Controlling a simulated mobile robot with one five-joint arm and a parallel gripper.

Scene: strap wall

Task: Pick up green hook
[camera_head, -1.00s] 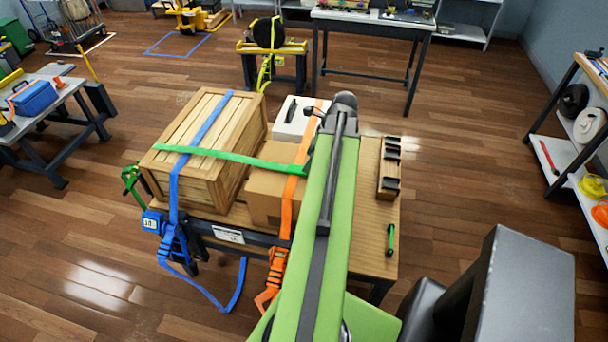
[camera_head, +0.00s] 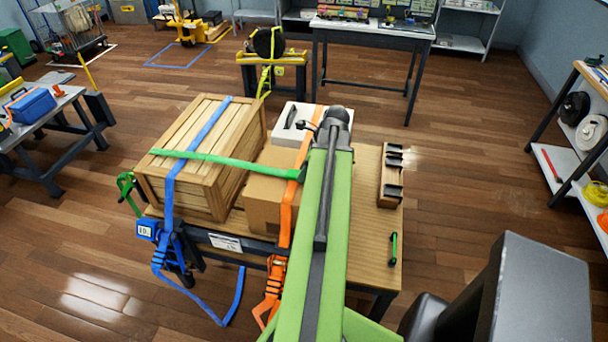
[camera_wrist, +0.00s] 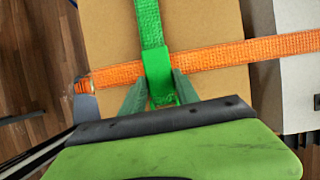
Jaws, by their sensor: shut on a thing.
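The green hook (camera_wrist: 161,88) is at the end of the green strap (camera_wrist: 150,22), between the two fingers of my gripper (camera_wrist: 161,92) in the wrist view. My gripper is shut on it, above the cardboard box (camera_wrist: 110,40). In the head view the green strap (camera_head: 225,161) runs across the wooden crate (camera_head: 203,190) and over the cardboard box (camera_head: 262,200) toward my arm. The arm hides my gripper and the hook there.
The orange strap (camera_wrist: 215,57) crosses the box beside the hook. A blue strap (camera_head: 187,158) lies over the crate. A white box (camera_head: 290,128) stands behind. A black-slotted rack (camera_head: 390,185) and a green-handled tool (camera_head: 393,247) sit on the table's right.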

